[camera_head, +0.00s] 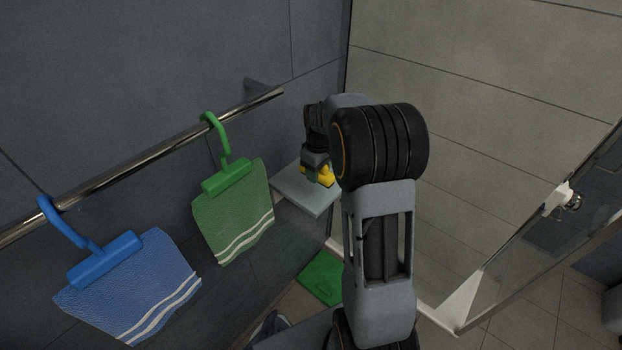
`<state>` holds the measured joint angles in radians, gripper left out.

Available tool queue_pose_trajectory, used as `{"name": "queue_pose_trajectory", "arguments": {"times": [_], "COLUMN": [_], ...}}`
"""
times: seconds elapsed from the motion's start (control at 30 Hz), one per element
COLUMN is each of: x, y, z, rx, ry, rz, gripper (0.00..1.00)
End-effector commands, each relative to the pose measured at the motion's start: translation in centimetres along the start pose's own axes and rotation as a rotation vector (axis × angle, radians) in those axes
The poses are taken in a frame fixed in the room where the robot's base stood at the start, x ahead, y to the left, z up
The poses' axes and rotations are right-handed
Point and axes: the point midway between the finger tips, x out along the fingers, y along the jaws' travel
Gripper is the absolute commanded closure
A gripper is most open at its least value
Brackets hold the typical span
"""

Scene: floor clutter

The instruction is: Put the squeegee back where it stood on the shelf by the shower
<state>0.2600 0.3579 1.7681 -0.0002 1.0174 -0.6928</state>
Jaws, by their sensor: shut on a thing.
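My gripper (317,172) is over the small pale grey shelf (308,196) in the wall corner, at the picture's middle. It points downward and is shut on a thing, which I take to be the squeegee. Yellow parts show at the jaws; I cannot tell whether they belong to the fingers or to the squeegee. The squeegee's shape is not clear, and I see none elsewhere. My arm hides what lies right of the gripper. I cannot tell whether the held thing touches the shelf, whose visible left and front parts are bare.
A metal rail (130,172) on the dark wall carries a blue towel (135,285) and a green towel (234,212) on hooks, left of the shelf. A green mat (322,278) lies on the floor below. The shower's glass panel (545,235) stands at the right.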

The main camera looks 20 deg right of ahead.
Motion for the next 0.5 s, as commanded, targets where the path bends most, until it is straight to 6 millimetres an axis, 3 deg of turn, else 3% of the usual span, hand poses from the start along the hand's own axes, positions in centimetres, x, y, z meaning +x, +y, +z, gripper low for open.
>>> {"name": "queue_pose_trajectory", "arguments": {"times": [0.2,0.5], "x": [2.4,3.5], "y": [0.3,0.5], "z": [-2.0,-2.9], "rx": [0.001,0.004], "ry": [0.001,0.001], "rz": [0.001,0.001], "gripper": [0.76,0.76]}}
